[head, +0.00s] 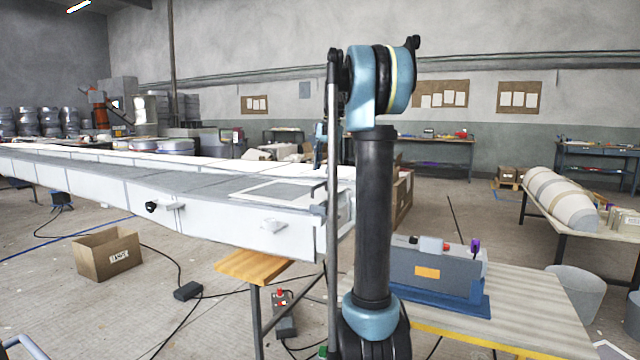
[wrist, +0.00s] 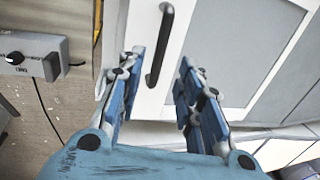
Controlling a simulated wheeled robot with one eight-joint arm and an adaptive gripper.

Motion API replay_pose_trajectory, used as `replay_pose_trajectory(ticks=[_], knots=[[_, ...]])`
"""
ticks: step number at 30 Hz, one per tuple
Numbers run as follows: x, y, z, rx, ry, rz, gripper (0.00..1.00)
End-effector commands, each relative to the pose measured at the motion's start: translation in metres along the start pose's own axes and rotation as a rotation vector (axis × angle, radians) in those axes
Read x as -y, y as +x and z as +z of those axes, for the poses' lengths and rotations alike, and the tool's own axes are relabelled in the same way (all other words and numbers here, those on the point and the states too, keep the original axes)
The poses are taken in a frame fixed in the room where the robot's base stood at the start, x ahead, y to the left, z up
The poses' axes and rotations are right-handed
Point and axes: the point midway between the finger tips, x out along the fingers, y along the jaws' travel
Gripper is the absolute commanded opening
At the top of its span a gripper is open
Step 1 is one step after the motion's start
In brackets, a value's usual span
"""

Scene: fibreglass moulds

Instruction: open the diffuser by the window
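A white panel with a grey inset (head: 275,193) lies on top of the long white mould at its near right end. I cannot tell whether this is the diffuser; no window shows. In the wrist view a black bar handle (wrist: 157,50) is fixed to a white surface beside a grey inset (wrist: 235,45). My gripper (wrist: 160,62) is open, its two blue fingers on either side of the handle in the picture. Whether they reach down around it or stay above it, I cannot tell. In the head view my gripper (head: 319,150) is partly hidden behind my arm.
The long white mould (head: 225,222) runs to the left. A grey box with an orange label (head: 428,275) stands on a table at right front. A cardboard box (head: 105,255), cables and a wooden stool (head: 252,266) are on the floor. A rounded mould (head: 560,198) lies at right.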

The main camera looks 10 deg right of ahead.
Motion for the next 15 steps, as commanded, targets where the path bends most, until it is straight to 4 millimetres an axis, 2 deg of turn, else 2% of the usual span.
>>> replay_pose_trajectory(ticks=[3, 7, 15], knots=[[0.0, 0.021, 0.0, 0.0, -0.001, 0.0, 0.33], [0.0, 0.04, 0.0, 0.0, 0.0, 0.0, 0.33], [0.0, 0.06, 0.0, 0.0, 0.0, 0.0, 0.33]])
